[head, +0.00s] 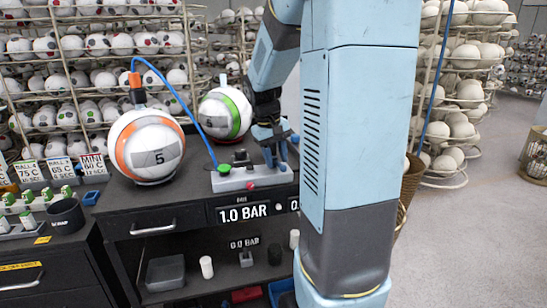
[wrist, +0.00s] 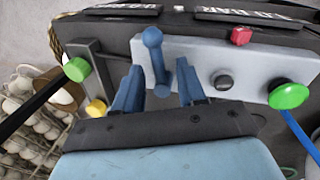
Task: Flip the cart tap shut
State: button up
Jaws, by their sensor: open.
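The cart tap is a blue lever with a round knob (wrist: 152,38) on a pale grey panel (wrist: 210,60), in the wrist view. Its stem runs down the picture to a pivot between my fingers. My gripper (wrist: 158,88) is open, with one blue finger on each side of the tap's lower part; I cannot tell whether either finger touches it. In the head view my gripper (head: 274,148) is over the right part of the panel (head: 236,181) on the cart, and it largely hides the tap.
The panel also carries a green button (wrist: 288,94), a red knob (wrist: 241,35) and a black knob (wrist: 223,82). A green-capped post (wrist: 77,69) stands left of it. Two striped balls (head: 148,148) (head: 226,114) sit on the cart. A blue hose (head: 178,95) arches between ball and panel.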

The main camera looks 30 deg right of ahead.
grip_shut()
dwell(0.3)
dwell(0.4)
